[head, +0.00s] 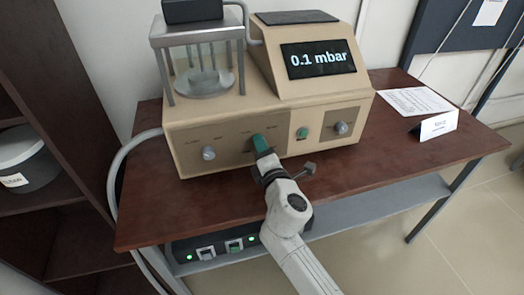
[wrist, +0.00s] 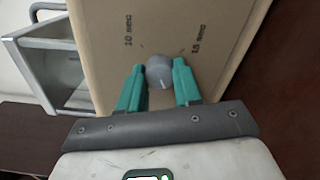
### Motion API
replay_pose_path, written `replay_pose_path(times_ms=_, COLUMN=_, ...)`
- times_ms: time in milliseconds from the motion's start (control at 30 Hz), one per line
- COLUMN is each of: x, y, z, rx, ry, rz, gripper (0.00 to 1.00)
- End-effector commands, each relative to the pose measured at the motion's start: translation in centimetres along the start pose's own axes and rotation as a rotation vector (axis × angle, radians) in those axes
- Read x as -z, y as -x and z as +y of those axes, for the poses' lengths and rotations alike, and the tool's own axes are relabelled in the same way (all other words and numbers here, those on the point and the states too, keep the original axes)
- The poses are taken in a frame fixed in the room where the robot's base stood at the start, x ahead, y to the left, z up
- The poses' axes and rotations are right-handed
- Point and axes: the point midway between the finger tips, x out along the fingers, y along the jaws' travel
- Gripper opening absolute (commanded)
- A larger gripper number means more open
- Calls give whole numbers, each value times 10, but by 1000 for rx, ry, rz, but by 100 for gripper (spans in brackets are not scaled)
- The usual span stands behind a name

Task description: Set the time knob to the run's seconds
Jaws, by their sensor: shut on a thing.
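The tan machine (head: 185,125) stands on the brown table and its screen (head: 318,60) reads "0.1 mbar". The grey time knob (wrist: 159,71) shows in the wrist view between my green fingertips, with "10 sec" printed to its upper left and "15 sec" to its upper right. A small pale mark shows on the knob, but I cannot tell its setting. My gripper (head: 260,142) is at the middle of the front panel, shut on the knob, and hides it in the head view. The wrist view also shows my gripper (wrist: 160,80).
Another grey knob (head: 208,153) is on the panel's left, with a green button (head: 302,133) and a further knob (head: 342,128) on the right. A glass-and-metal chamber (head: 204,65) stands on top.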

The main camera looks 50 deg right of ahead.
Motion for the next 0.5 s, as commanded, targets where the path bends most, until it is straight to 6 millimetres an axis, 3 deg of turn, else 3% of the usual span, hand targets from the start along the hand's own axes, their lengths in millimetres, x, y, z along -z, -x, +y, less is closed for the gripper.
replay_pose_path(times_ms=500, x=1, y=0, z=-4, rx=0, ry=-493, rz=0, gripper=3)
